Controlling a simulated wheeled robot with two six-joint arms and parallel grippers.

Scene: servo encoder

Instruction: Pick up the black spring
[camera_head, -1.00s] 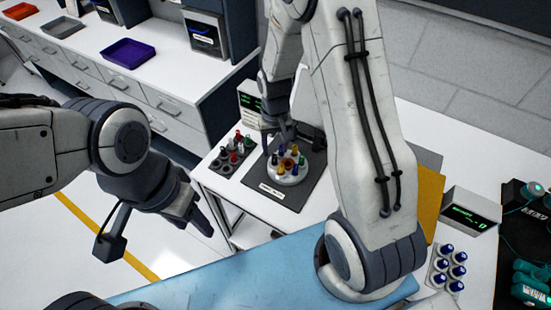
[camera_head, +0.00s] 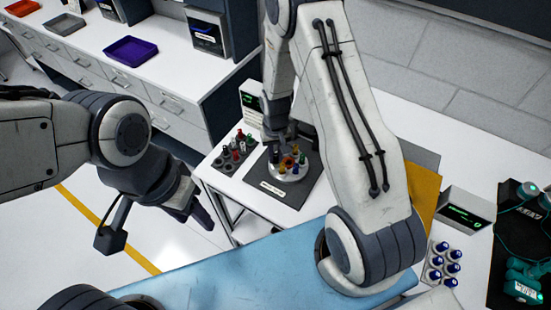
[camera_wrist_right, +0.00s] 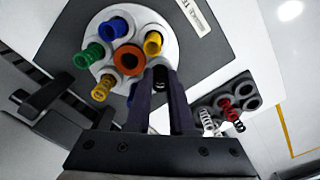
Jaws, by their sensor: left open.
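My right gripper (camera_wrist_right: 162,85) is over the edge of a round white holder (camera_wrist_right: 165,25) with coloured springs. Its two dark fingers stand a narrow gap apart, with a dark and grey shape (camera_wrist_right: 160,88) between them. I cannot tell whether that is the black spring or whether the fingers grip it. In the head view this gripper (camera_head: 274,138) reaches down at the holder's left side. A dark spring (camera_wrist_right: 239,125) also shows at the rack beside a red one. My left gripper (camera_head: 203,218) is open and empty, left of the table, away from the springs.
Small displays (camera_head: 253,97) (camera_head: 467,209) stand behind and to the right. Blue-capped items (camera_head: 437,261) sit at the right. A side counter holds trays.

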